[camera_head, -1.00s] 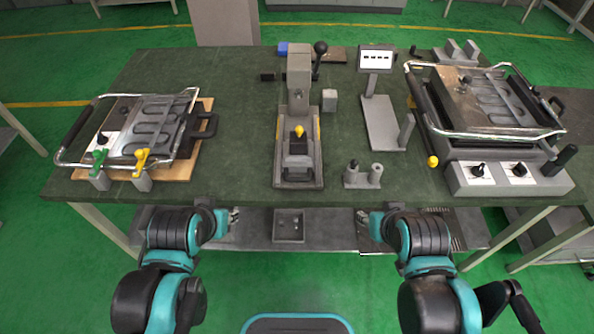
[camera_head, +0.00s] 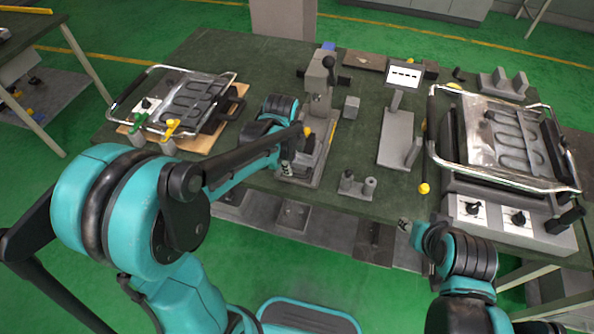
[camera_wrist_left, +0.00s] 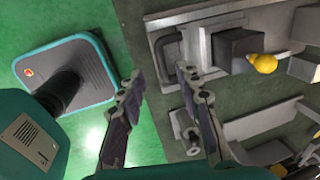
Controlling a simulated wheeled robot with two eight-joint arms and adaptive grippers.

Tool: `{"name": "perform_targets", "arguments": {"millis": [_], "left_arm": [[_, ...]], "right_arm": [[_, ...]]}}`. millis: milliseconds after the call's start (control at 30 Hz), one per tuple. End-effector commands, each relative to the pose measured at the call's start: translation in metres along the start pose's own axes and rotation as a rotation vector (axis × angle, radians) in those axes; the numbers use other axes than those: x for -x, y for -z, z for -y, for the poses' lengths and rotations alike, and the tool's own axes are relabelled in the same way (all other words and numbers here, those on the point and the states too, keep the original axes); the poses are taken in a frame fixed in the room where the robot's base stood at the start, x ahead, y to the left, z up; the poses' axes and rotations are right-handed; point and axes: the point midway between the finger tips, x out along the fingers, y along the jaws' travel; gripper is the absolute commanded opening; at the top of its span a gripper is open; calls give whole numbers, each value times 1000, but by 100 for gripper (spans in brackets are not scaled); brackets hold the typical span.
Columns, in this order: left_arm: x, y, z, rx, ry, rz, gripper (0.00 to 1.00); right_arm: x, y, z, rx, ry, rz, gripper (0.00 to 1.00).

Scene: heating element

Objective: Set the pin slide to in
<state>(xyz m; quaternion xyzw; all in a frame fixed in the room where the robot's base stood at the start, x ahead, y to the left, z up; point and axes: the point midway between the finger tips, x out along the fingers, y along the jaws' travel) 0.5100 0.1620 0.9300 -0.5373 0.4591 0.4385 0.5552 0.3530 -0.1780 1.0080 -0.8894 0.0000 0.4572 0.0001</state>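The pin slide, as I take it, is the yellow-knobbed part (camera_head: 307,131) on the grey press fixture (camera_head: 327,140) at the middle of the bench. In the left wrist view its yellow knob (camera_wrist_left: 263,63) sticks out beside a dark block (camera_wrist_left: 236,48). My left gripper (camera_head: 287,168) is at the fixture's near end, partly hidden by my arm. In the left wrist view its fingers (camera_wrist_left: 160,85) are spread and empty, left of the knob and apart from it. My right gripper (camera_head: 404,225) is at the bench's front edge; its finger state is too small to tell.
A plate with a heating coil (camera_head: 195,100) lies at the left of the bench. A larger heater unit (camera_head: 505,135) stands at the right. A display stand (camera_head: 396,135) and a small holder with posts (camera_head: 357,187) stand right of the fixture. Green bench surface lies clear between them.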

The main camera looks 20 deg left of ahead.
Motion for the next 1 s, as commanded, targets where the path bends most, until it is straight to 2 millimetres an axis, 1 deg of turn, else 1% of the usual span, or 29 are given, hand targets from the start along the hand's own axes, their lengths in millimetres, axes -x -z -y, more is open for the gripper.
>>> {"name": "perform_targets", "arguments": {"millis": [33, 100, 200, 333, 500, 733, 767, 800, 867, 900, 1000], "left_arm": [[-12, 0, -1, 1, 0, 0, 34], [-25, 0, -1, 2, 1, 0, 34], [-41, 0, -1, 3, 1, 0, 34], [-57, 0, 0, 3, 1, 0, 34], [-66, 0, 0, 4, 1, 0, 34], [-65, 0, 0, 4, 2, 0, 34], [-65, 0, 0, 4, 2, 0, 29], [-65, 0, 0, 4, 2, 0, 18], [-65, 0, 0, 4, 2, 0, 2], [-65, 0, 0, 5, 2, 0, 0], [-65, 0, 0, 4, 2, 0, 0]], "right_arm": [[-6, -4, 0, 0, 0, 0, 40], [-11, -8, 0, 0, 0, 0, 40], [-17, -12, 0, 0, 0, 0, 40], [-22, -16, 0, 0, 0, 0, 40], [-24, -17, 0, 0, 0, 0, 40], [-24, -17, 0, 0, 0, 0, 40], [-24, -17, 0, 0, 0, 0, 40], [-24, -17, 0, 0, 0, 0, 40], [-24, -17, 0, 0, 0, 0, 40], [-24, -17, 0, 0, 0, 0, 40], [-24, -17, 0, 0, 0, 0, 40]]}}
